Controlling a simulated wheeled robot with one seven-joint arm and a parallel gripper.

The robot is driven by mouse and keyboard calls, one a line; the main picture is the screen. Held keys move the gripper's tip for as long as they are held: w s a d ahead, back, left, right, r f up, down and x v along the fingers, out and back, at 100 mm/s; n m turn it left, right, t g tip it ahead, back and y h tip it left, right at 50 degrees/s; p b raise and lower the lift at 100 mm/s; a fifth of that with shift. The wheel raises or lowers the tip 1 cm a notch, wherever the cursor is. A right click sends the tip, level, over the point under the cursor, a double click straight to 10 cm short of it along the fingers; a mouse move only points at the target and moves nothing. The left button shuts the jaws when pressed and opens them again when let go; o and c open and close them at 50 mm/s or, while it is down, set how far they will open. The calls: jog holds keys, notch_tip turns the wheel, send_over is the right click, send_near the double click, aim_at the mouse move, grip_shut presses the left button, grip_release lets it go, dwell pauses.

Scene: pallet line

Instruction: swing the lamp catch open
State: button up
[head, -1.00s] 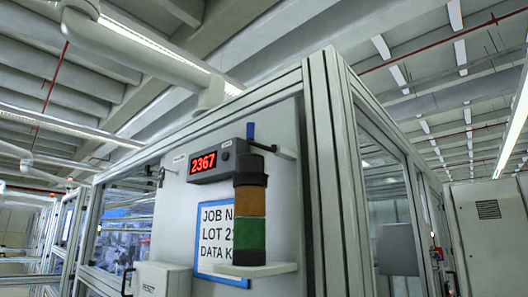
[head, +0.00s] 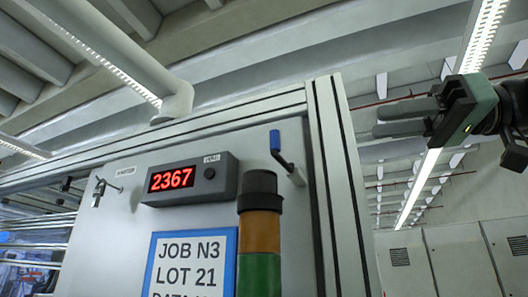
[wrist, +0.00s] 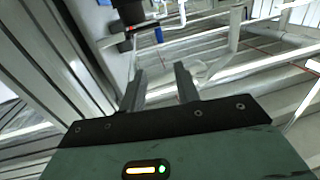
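The lamp is a stack light with a black cap, an orange band (head: 260,232) and a green band. It stands in front of a pale panel. Just above and right of its cap, a dark cranked lever with a blue grip (head: 275,140), apparently the lamp catch, is fixed to the panel with its grip pointing up. A small blue piece (wrist: 158,35), probably this grip, shows beyond my fingers in the wrist view. My gripper (head: 378,120) is right of the panel's corner post, fingers pointing left, apart from the lever. Its fingers (wrist: 160,78) are parted and empty.
A display (head: 190,178) reading 2367 with a knob is on the panel left of the lever. A small metal catch (head: 100,190) is farther left. A blue-framed job sign (head: 190,262) hangs below. The metal corner post (head: 340,190) stands between lever and gripper.

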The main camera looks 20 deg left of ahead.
aim_at(276, 151)
jog(key=shift+s+a+p, duration=0.25)
jog(key=shift+a+p, duration=1.1)
jog(key=shift+a, duration=1.5)
jog(key=shift+s+a+p, duration=0.2)
jog(key=shift+a+p, duration=1.2)
jog(key=shift+a, duration=1.5)
jog(key=shift+s+a+p, duration=0.25)
jog(key=shift+a+p, duration=1.1)
jog(key=shift+a, duration=1.5)
grip_shut()
